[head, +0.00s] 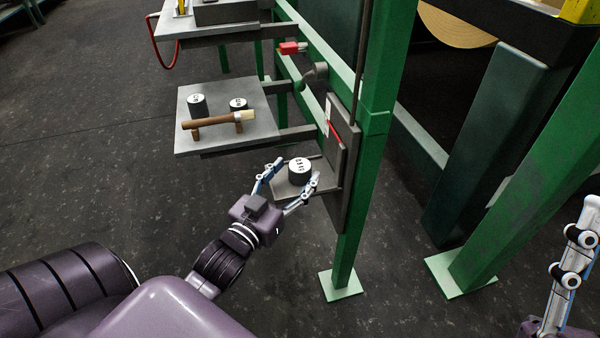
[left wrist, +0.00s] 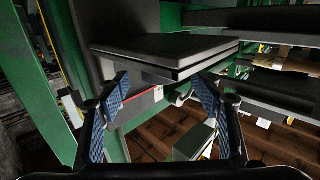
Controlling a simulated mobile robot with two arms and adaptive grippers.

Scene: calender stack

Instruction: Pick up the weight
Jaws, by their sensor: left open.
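A dark cylindrical weight (head: 299,172) with a white, marked top stands upright on a small grey bracket plate (head: 287,188) fixed to the green frame. My left gripper (head: 296,177) is open, with its blue-padded fingers on either side of the weight in the head view. I cannot tell whether they touch it. In the left wrist view, the open fingers (left wrist: 160,97) have a dark flat plate (left wrist: 165,50) beyond and above them; I cannot make out the weight there. My right gripper (head: 570,258) shows only partly at the right edge.
A grey shelf (head: 225,140) at the upper left holds two more weights, one left (head: 197,104) and one right (head: 238,104), with a wooden-handled tool (head: 215,120) in front. A green post (head: 362,170) stands just right of the bracket plate. Open floor (head: 90,150) lies to the left.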

